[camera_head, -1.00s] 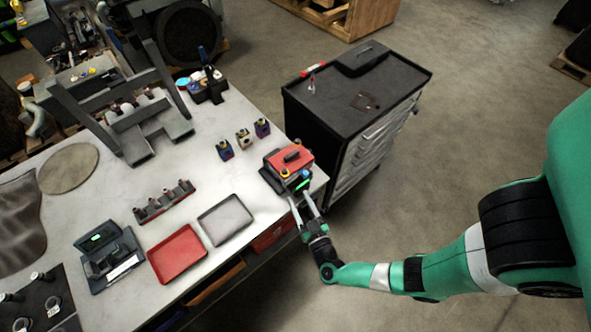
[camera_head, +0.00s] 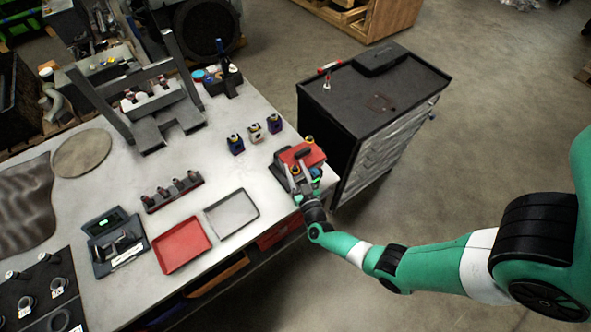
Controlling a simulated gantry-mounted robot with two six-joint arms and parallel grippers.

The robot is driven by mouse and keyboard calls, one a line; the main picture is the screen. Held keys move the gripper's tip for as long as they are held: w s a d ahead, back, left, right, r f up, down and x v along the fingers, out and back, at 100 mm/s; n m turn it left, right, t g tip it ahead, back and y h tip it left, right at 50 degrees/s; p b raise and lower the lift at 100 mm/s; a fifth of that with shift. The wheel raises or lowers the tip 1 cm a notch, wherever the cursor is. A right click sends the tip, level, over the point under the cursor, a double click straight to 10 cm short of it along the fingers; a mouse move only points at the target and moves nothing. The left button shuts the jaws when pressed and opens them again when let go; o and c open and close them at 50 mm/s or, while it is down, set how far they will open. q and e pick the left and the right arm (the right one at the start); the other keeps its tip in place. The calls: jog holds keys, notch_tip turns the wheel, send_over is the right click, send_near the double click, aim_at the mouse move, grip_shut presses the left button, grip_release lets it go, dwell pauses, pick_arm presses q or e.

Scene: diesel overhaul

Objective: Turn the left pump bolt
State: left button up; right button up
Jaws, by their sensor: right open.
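The pump (camera_head: 300,154) is a red-topped block with a black handle on a dark base. It stands at the right corner of the white table. Small yellow-topped bolts show on it, one at the near left (camera_head: 295,171) and one at the back right (camera_head: 308,139). My right gripper (camera_head: 299,174) is open at the near side of the pump, with its pale fingers pointing at the near left bolt. Whether a finger touches the bolt cannot be told. My left gripper is not in view.
Several small coloured blocks (camera_head: 255,134) stand behind the pump. A red tray (camera_head: 181,245) and a grey tray (camera_head: 232,213) lie to its left. A black tool cabinet (camera_head: 375,95) stands close by on the right, off the table.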

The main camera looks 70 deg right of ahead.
grip_shut()
dwell(0.5)
jog(key=shift+w+a+m+g+h+b, duration=0.1)
jog(key=shift+m+g+h+b, duration=0.2)
jog(key=shift+m+g+h, duration=0.65)
jog(key=shift+f+m+g+h+b, duration=0.1)
jog(key=shift+m+g+h+b, duration=0.55)
jog(key=shift+g, duration=0.6)
jog(key=m+g+b, duration=0.2)
jog(key=g+b, duration=0.1)
jog(key=m+g+b, duration=0.2)
jog(key=g+b, duration=0.1)
jog(key=b, duration=0.1)
jog(key=f+m+g+h+b, duration=0.1)
jog(key=m+g+b, duration=0.1)
jog(key=g+b, duration=0.1)
jog(key=shift+w, duration=0.15)
jog(key=m+g+b, duration=0.1)
jog(key=g+b, duration=0.1)
jog(key=b, duration=0.2)
jog(key=m+g+y+b, duration=0.1)
jog(key=m+g+b, duration=0.1)
jog(key=b, duration=0.2)
jog(key=m+g+b, duration=0.1)
jog(key=g+b, duration=0.2)
jog(key=b, duration=0.1)
jog(key=shift+r+m+y, duration=0.3)
jog(key=shift+r+y, duration=0.1)
jog(key=shift+r+b, duration=0.25)
jog(key=shift+b, duration=0.1)
